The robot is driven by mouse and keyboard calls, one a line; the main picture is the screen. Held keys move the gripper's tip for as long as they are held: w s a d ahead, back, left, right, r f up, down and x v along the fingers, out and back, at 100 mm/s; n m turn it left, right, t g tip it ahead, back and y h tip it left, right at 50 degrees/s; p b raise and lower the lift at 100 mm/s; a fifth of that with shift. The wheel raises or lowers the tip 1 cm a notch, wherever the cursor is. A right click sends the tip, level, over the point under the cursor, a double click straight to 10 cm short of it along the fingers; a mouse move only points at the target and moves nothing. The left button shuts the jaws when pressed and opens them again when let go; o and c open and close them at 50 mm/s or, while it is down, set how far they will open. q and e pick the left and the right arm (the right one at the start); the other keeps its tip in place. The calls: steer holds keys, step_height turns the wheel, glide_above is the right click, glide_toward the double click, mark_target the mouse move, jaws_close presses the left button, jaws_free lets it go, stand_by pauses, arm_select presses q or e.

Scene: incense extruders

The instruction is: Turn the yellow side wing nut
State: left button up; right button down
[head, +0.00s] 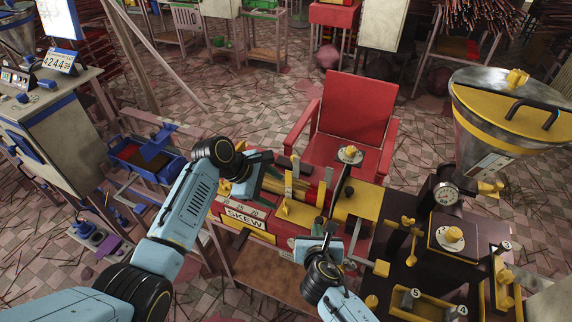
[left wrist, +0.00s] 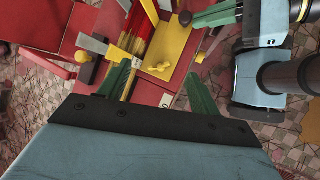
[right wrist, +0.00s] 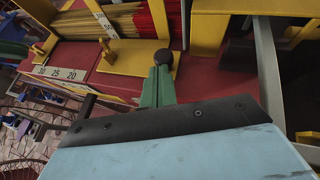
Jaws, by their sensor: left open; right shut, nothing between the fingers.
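The extruder (head: 250,217) labelled SKEW has a small yellow wing nut (head: 287,205) standing on a yellow plate on its front. I cannot tell for sure which nut is the side one. My left gripper (head: 262,165) is open and empty, above the left part of the extruder.
A scale plate (right wrist: 62,73) marked 30, 25, 20 lies by the nut. A red chair (head: 352,110) stands behind, and a dark machine with a steel hopper (head: 500,110) stands to the right. A blue tray (head: 145,158) is at left.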

arm_select(q)
steer(key=w+d+r+m+y+p, duration=0.1)
steer(key=r+m+y+p, duration=0.1)
steer(key=m, duration=0.7)
steer(key=w+d+r+m+y+p, duration=0.1)
steer(key=d+r+m+y+p, duration=0.1)
steer(key=m, duration=0.8)
steer(key=shift+w+d+r+y+p, duration=0.3)
steer(key=shift+r+y+p, duration=0.3)
steer(key=shift+r+y, duration=0.4)
arm_select(e)
step_height(320, 180, up, 5)
steer(key=shift+r, duration=0.1)
arm_select(q)
steer(key=v, duration=1.1)
steer(key=shift+s+r, duration=0.15)
steer(key=shift+r, duration=0.2)
steer(key=shift+r+p, duration=0.5)
arm_select(e)
steer(key=shift+s+a, duration=0.35)
steer(key=shift+s, duration=0.6)
steer(key=shift+s+a, duration=0.35)
steer(key=shift+s, duration=0.55)
steer(key=shift+s+a, duration=0.35)
steer(key=shift+s, duration=0.6)
